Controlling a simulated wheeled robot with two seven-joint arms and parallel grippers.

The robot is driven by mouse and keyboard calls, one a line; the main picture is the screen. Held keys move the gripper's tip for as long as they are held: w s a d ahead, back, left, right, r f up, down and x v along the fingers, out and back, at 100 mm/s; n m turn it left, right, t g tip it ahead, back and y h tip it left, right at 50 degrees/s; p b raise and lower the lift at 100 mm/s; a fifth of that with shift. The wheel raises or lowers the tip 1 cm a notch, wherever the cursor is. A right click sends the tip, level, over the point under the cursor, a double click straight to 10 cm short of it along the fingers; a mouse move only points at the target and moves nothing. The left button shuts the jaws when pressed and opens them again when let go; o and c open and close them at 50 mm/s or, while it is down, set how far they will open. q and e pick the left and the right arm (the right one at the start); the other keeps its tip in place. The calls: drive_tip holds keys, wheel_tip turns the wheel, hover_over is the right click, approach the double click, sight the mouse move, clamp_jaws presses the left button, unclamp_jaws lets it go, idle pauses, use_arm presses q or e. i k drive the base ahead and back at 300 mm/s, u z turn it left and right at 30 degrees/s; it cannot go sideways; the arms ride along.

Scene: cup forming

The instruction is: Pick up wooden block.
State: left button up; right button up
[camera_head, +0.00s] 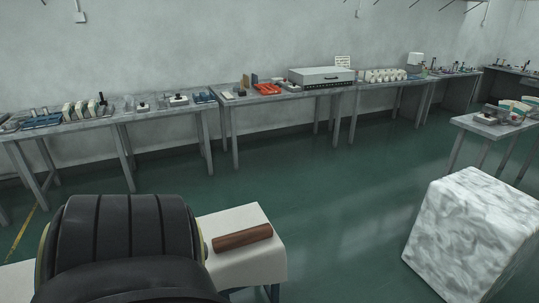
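A dark reddish-brown wooden block (242,238), long and bar-shaped, lies on a small white-topped table (260,266) at the lower middle of the head view. It lies slightly slanted, its right end a little farther away. A large black ribbed part, which seems to be my own arm, fills the lower left and hides the table's left part. It stands in front of the table, close to the block's left end in the picture. Neither gripper shows, and nothing is seen holding the block.
A white-grey marbled block (471,236) stands on the green floor (338,203) at the right. Workbenches (166,113) with tools and boxes line the back wall. Another table (490,128) stands at the right. Open floor lies between the white table and the benches.

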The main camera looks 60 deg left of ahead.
sight(223, 244)
drive_tip(key=i, duration=1.85)
drive_tip(key=u, duration=3.5)
drive_tip(key=i, duration=1.65)
